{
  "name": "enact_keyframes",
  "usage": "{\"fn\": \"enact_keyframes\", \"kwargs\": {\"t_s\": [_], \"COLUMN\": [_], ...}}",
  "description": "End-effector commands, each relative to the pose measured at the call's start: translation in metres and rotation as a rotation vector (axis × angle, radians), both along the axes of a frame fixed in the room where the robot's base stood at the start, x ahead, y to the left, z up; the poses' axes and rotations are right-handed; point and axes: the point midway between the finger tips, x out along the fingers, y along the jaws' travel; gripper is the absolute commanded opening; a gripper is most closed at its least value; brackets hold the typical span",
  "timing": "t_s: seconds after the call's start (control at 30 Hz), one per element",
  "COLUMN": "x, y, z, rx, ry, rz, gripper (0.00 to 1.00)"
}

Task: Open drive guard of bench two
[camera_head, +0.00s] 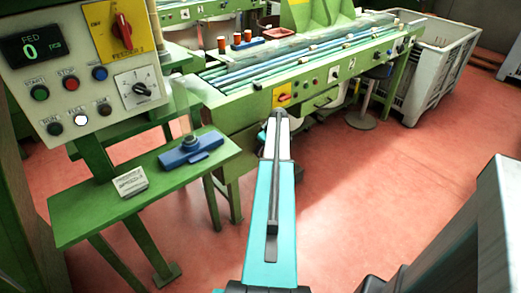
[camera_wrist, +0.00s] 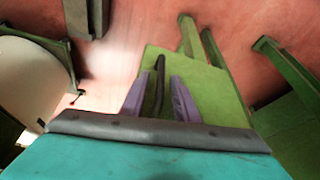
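Bench two is the long green bench (camera_head: 262,100) at the upper middle of the head view, with a "2" label on its side. In the wrist view, a green panel (camera_wrist: 210,82) stands ahead of my gripper (camera_wrist: 160,78). I cannot tell for certain whether this panel is the drive guard. The two purple fingers are apart, with a dark upright bar (camera_wrist: 159,88) showing between them. Gaps show on both sides of the bar, and contact is not visible. In the head view my teal arm reaches toward the bench's near end and hides the fingers.
A control box (camera_head: 75,60) with a "FED 0" display stands at the left. A green side table (camera_head: 85,212) holds a blue tool (camera_head: 190,152) and a small white sign (camera_head: 130,183). A grey crate (camera_head: 435,65) stands at the back right. Red floor at the right is partly clear.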

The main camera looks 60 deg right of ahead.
Motion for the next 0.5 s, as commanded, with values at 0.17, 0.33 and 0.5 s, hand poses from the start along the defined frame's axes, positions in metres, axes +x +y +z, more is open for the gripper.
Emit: {"fn": "enact_keyframes", "kwargs": {"t_s": [0.17,0.33,0.5], "x": [-0.0004,-0.0007,-0.0008], "y": [-0.0002,-0.0003,-0.0003], "z": [0.0001,0.0002,0.0002], "rx": [0.000,0.000,0.000], "ry": [0.000,0.000,0.000], "rz": [0.000,-0.001,-0.001], "gripper": [0.28,0.01,0.00]}}
